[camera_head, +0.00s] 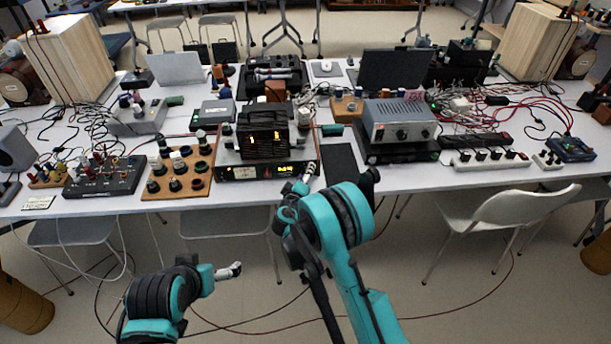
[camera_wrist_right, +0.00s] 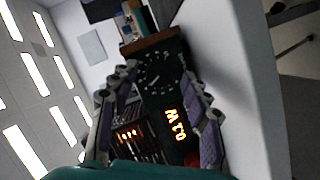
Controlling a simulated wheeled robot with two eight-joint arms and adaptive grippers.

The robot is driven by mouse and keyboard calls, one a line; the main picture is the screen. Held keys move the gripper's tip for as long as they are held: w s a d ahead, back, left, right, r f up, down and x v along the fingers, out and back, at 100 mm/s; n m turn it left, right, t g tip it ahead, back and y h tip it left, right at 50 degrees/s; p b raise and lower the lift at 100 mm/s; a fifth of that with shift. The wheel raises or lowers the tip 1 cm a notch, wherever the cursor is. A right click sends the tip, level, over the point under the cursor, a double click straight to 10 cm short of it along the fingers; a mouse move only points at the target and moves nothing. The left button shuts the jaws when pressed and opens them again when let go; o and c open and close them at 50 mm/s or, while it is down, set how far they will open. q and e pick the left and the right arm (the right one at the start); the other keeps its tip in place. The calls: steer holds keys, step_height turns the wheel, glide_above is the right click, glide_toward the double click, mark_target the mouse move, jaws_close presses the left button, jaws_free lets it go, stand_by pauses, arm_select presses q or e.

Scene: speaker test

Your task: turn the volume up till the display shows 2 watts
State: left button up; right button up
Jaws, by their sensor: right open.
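The amplifier (camera_head: 240,173) is a low dark unit at the front edge of the table, with an amber display (camera_head: 284,170) on its front. In the right wrist view its display (camera_wrist_right: 176,124) glows orange and appears to read 0.2 W, turned on its side. A ring of pale scale marks (camera_wrist_right: 155,75) shows beside it on the dark panel; I cannot make out the knob clearly. My right gripper (camera_head: 301,181) is at the right end of the amplifier's front. In the wrist view its open fingers (camera_wrist_right: 160,88) straddle the panel. My left gripper (camera_head: 232,270) hangs low before the table, empty.
A dark box with orange digits (camera_head: 262,133) stands on the amplifier. A wooden board of knobs (camera_head: 180,172) is to the left, a grey metal instrument (camera_head: 398,120) to the right. A black mat (camera_head: 338,163) lies between. A white chair (camera_head: 508,210) stands at front right.

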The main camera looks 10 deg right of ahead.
jaws_close()
steer(key=m+y, duration=0.1)
steer(key=m, duration=0.2)
steer(key=shift+d+r+g+y, duration=0.2)
steer(key=shift+g+y, duration=0.2)
steer(key=m+y, duration=0.2)
steer(key=m, duration=0.1)
steer(key=shift+d, duration=0.2)
steer(key=m+y, duration=0.2)
steer(key=m, duration=0.1)
steer(key=shift+d, duration=0.25)
steer(key=shift+d+m+y, duration=0.1)
steer(key=shift+m+y, duration=0.8)
steer(key=shift+m, duration=0.6)
